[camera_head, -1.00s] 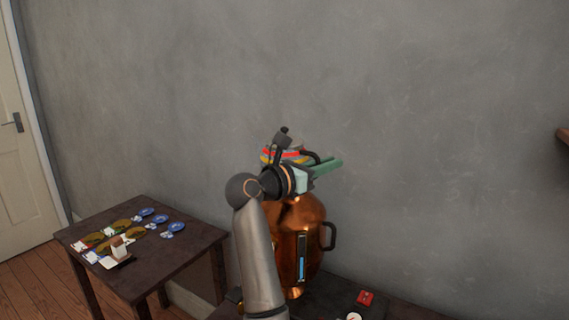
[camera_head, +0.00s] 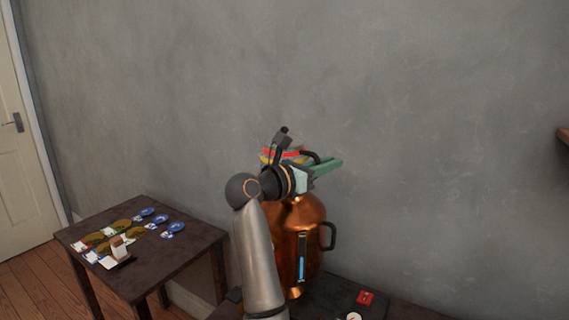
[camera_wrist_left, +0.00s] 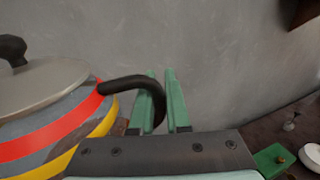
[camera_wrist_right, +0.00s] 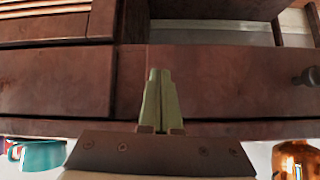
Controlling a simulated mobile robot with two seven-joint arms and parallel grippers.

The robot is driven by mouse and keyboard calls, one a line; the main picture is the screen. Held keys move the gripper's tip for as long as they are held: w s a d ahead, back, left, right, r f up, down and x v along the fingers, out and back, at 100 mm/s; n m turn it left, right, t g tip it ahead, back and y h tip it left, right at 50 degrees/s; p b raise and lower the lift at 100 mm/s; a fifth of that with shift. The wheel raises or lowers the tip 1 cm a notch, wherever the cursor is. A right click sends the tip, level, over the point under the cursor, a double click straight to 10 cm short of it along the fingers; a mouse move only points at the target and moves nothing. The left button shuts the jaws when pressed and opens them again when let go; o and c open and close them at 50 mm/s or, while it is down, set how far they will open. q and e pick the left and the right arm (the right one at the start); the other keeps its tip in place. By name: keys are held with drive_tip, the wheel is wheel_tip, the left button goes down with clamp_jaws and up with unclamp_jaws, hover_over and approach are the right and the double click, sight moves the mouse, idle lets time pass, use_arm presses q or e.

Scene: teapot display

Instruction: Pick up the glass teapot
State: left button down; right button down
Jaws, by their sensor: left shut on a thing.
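The teapot (camera_head: 269,157) has red and yellow bands, a greyish body and a dark-knobbed lid. It shows above the copper urn (camera_head: 313,215), partly hidden by my left arm; I cannot tell whether it touches the urn. In the left wrist view the teapot (camera_wrist_left: 60,125) is at the left, its black curved handle (camera_wrist_left: 130,83) reaching between the green fingers. My left gripper (camera_head: 335,165) is shut on that handle. My right gripper (camera_wrist_right: 160,75) shows only in the right wrist view, fingers together with nothing between them.
The urn stands on a dark table with a small red item (camera_head: 365,297). A lower table (camera_head: 190,258) at the left holds several blue and yellow dishes and cards. A grey wall is behind.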

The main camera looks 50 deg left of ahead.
drive_tip(key=shift+s+f, duration=0.1)
drive_tip(key=shift+s, duration=0.2)
idle(0.4)
